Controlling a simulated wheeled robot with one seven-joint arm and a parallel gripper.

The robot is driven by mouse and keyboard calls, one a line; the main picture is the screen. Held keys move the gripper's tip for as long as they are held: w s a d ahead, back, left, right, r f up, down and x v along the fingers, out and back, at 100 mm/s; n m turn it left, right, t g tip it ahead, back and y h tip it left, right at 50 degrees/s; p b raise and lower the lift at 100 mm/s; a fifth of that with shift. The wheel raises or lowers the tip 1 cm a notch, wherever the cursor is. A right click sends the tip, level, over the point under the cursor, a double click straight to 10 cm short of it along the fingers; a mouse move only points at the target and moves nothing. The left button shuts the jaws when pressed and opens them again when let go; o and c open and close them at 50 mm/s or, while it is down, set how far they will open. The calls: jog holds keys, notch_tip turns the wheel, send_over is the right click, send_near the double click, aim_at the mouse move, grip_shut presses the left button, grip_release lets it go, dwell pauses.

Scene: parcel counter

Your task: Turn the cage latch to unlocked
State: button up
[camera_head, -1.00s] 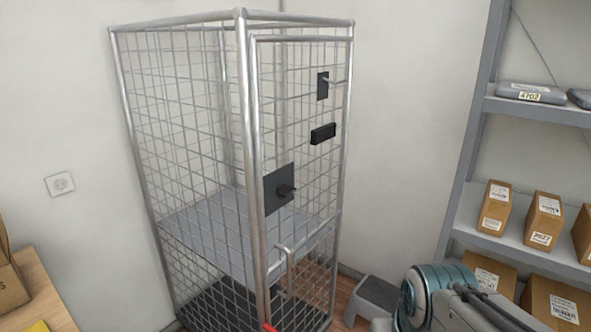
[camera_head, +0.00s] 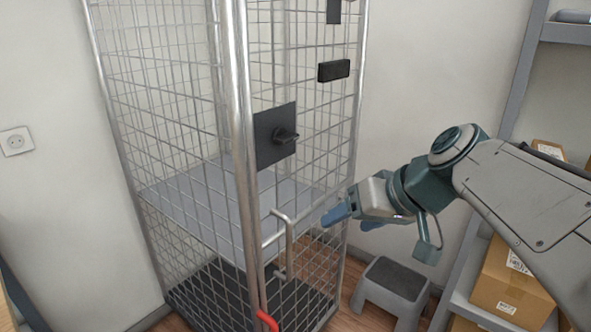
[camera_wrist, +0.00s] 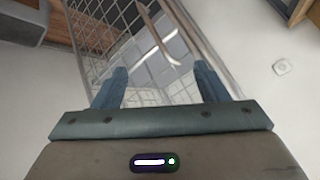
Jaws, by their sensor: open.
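The wire cage (camera_head: 240,200) stands in the corner, its door facing right. A black latch plate with a dark knob (camera_head: 287,136) sits on the door near the front post. A silver bar handle (camera_head: 288,240) is lower on the same door. My gripper (camera_head: 350,220) is open and empty to the right of the door, lower than the knob and apart from it. In the wrist view, both blue fingers (camera_wrist: 160,85) are spread with the cage mesh (camera_wrist: 95,25) beyond them. I cannot make out the latch knob there.
A small black box (camera_head: 333,70) is fixed higher on the door. A red piece (camera_head: 266,320) shows at the cage's lower front. A grey step stool (camera_head: 390,290) stands on the floor below my arm. Shelving with cardboard boxes (camera_head: 508,280) is at the right.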

jog(key=w+r+n+t+y+b, duration=0.25)
jog(key=w+y+b, duration=0.2)
jog(key=b, duration=0.45)
jog(key=n+t+y+b, duration=0.3)
jog(key=n+y+b, duration=0.15)
jog(key=b, duration=0.45)
send_near(293, 138)
jog(key=shift+n+h, duration=0.4)
jog(key=shift+h, duration=0.1)
jog(key=x, duration=0.9)
jog(key=shift+a+r, duration=0.4)
jog(key=shift+a, duration=0.05)
jog(key=c, duration=1)
